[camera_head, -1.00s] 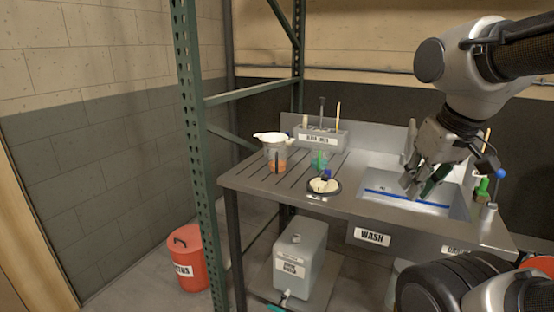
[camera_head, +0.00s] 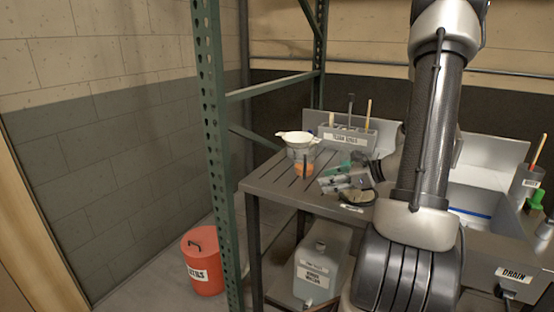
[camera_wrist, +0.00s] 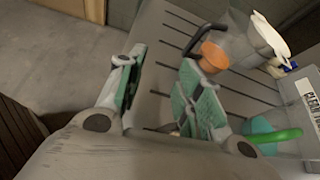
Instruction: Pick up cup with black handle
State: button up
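A labelled tool holder (camera_head: 345,137) stands behind the cup. The sink (camera_head: 475,200) lies right of my arm. A green rack post (camera_head: 214,130) stands left of the drainboard (camera_head: 268,186). A red bucket (camera_head: 202,270) is on the floor.

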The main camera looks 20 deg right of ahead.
aim_at(305, 163)
jog(key=w, duration=0.1)
jog(key=w+r+m+t, duration=0.1)
jog(key=w+r+m, duration=0.1)
jog(key=w, duration=0.1)
jog(key=shift+w+d+r+t+h, duration=0.1)
jog(key=shift+d+r+t+h, duration=0.05)
jog(key=shift+d+t+h, duration=0.2)
jog(key=shift+w+a+m, duration=0.2)
jog(key=shift+a+m, duration=0.05)
jog(key=shift+m, duration=0.05)
jog(key=shift+x, duration=1.05)
jog(key=x, duration=0.5)
jog(key=shift+w+d, duration=0.1)
jog(key=shift+d, duration=0.25)
grip_shut()
